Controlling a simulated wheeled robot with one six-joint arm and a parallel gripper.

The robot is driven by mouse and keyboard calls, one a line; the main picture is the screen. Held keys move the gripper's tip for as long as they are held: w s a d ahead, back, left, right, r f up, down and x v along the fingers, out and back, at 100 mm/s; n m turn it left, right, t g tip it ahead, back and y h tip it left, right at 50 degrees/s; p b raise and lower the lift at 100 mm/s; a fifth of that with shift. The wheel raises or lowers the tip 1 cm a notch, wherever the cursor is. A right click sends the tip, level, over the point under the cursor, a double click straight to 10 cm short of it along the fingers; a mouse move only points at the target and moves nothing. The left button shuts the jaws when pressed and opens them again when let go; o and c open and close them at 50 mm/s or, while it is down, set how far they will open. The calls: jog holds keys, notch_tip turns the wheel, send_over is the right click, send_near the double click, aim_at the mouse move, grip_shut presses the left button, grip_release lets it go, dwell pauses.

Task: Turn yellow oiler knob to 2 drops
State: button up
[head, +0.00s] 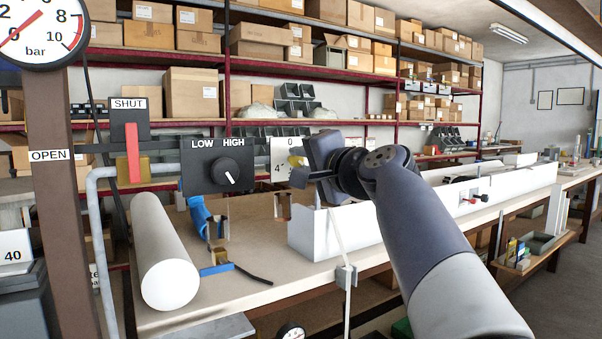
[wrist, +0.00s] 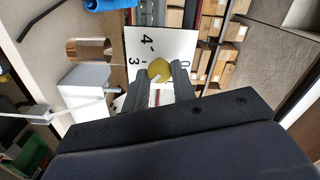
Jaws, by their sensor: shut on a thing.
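The yellow oiler knob (wrist: 160,70) sits on a white dial plate (wrist: 172,42), which appears turned sideways in the wrist view. The numbers 4, 3 and 0 show there; the lower part of the plate is hidden by my fingers. A white mark on the knob points to the lower left, past the 3 towards the hidden part. My gripper (wrist: 160,80) is shut on the knob, one finger on each side. In the head view, part of the yellow knob (head: 296,160) shows left of my gripper (head: 303,166), with 0 and 4 on the plate.
Left of the plate are a LOW/HIGH dial (head: 217,172), a red-handled SHUT/OPEN lever (head: 132,155) and a pressure gauge (head: 40,30). A white roll (head: 165,255) and a white trough (head: 340,228) are on the bench below. Shelves of boxes stand behind.

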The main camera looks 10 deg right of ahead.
jog(key=shift+f+n+b, duration=0.15)
jog(key=shift+n+b, duration=0.3)
jog(key=shift+n, duration=0.45)
jog(key=o, duration=1)
jog(key=v, duration=1)
jog(key=shift+s+d+b, duration=0.15)
jog(key=shift+s+b, duration=0.2)
jog(key=shift+s, duration=0.05)
jog(key=shift+w, duration=0.1)
jog(key=x, duration=1)
jog(key=shift+w+p, duration=0.3)
jog(key=shift+p, duration=0.1)
